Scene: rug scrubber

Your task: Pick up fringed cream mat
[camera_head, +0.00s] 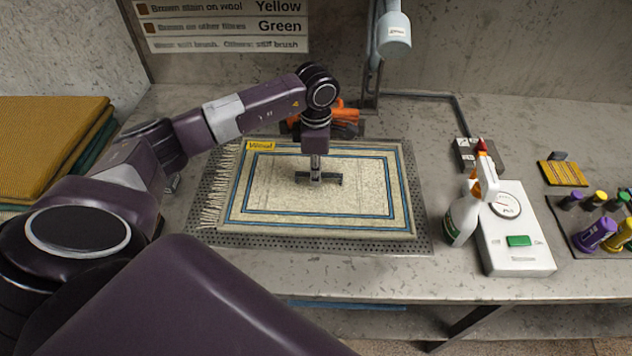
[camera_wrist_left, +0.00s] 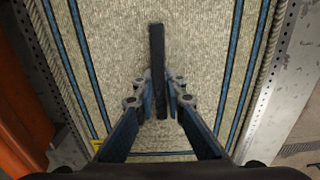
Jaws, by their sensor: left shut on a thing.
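The fringed cream mat (camera_head: 370,200) lies flat on a dark perforated tray (camera_head: 428,235) on the grey bench. It has blue border lines, a fringe along its left edge and a yellow label (camera_head: 261,146). A dark bar (camera_head: 301,175) sits at its middle; I cannot tell how it is fixed. My left gripper (camera_head: 317,176) reaches down from above onto this bar. In the left wrist view its fingers (camera_wrist_left: 160,98) are shut on the dark bar (camera_wrist_left: 157,45), with the mat's ribbed surface (camera_wrist_left: 110,50) beneath. My right gripper is out of view.
A spray bottle (camera_head: 461,215) and a white device (camera_head: 518,240) stand right of the mat. Purple and yellow bottles (camera_head: 595,234) are at far right. An orange object (camera_head: 345,113) is behind my gripper. Folded textiles (camera_head: 45,140) are stacked at left. A lamp (camera_head: 394,35) hangs above.

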